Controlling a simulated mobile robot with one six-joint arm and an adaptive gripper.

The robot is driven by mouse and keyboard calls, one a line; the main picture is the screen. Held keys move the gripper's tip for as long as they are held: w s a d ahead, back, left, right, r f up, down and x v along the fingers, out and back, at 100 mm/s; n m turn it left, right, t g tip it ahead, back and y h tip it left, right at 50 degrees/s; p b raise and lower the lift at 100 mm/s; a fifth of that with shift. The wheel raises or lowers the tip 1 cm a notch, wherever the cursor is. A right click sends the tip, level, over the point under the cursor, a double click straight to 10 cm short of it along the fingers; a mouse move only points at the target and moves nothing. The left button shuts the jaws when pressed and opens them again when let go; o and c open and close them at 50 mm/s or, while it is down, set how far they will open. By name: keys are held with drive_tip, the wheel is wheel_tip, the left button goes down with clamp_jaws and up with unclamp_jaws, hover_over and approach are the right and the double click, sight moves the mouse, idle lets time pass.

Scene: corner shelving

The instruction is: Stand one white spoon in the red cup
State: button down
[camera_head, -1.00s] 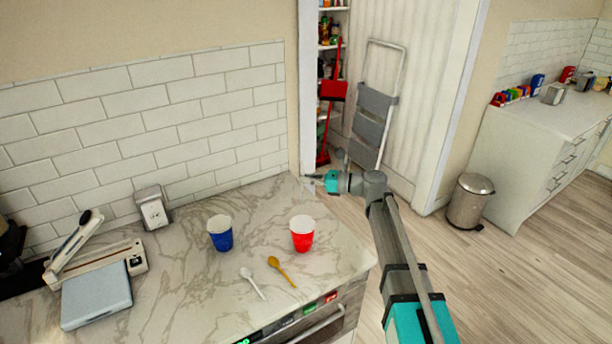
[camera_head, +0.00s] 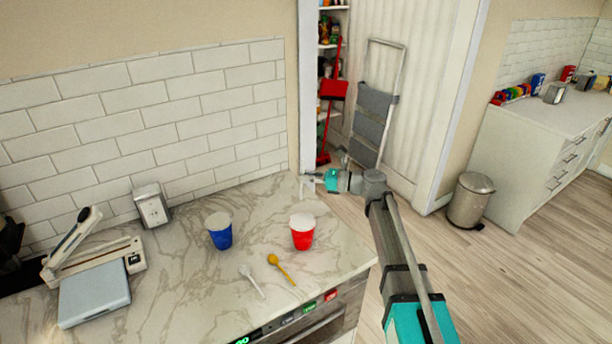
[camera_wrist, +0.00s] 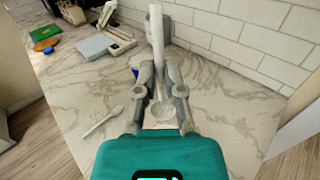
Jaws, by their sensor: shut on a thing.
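The red cup (camera_head: 302,238) stands upright on the marble counter, with its white inside showing. My gripper (camera_head: 314,183) is above and behind it, near the counter's back right corner. In the wrist view, my gripper (camera_wrist: 160,95) is shut on a white spoon (camera_wrist: 156,35), whose long handle points up the picture and whose bowl shows between the fingers. The held spoon is tiny and unclear in the head view. Another white spoon (camera_head: 252,281) lies on the counter; it also shows in the wrist view (camera_wrist: 103,122).
A blue cup (camera_head: 220,236) stands left of the red one. A yellow spoon (camera_head: 281,269) lies in front of the cups. A grey scale-like device (camera_head: 95,294) and a small box (camera_head: 152,208) are farther left. The tiled wall (camera_head: 150,120) bounds the counter behind.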

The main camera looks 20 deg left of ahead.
drive_tip(key=shift+f+b, duration=7.05)
drive_tip(key=shift+f, duration=0.25)
drive_tip(key=c, duration=0.7)
unclamp_jaws()
drive_tip(key=shift+w+d, duration=0.15)
drive_tip(key=shift+d, duration=1.85)
drive_tip(key=shift+w+d, duration=0.2)
drive_tip(key=shift+d, duration=1.8)
drive_tip(key=shift+w+d, duration=0.15)
drive_tip(key=shift+d, duration=1.85)
drive_tip(key=shift+s+f, duration=0.1)
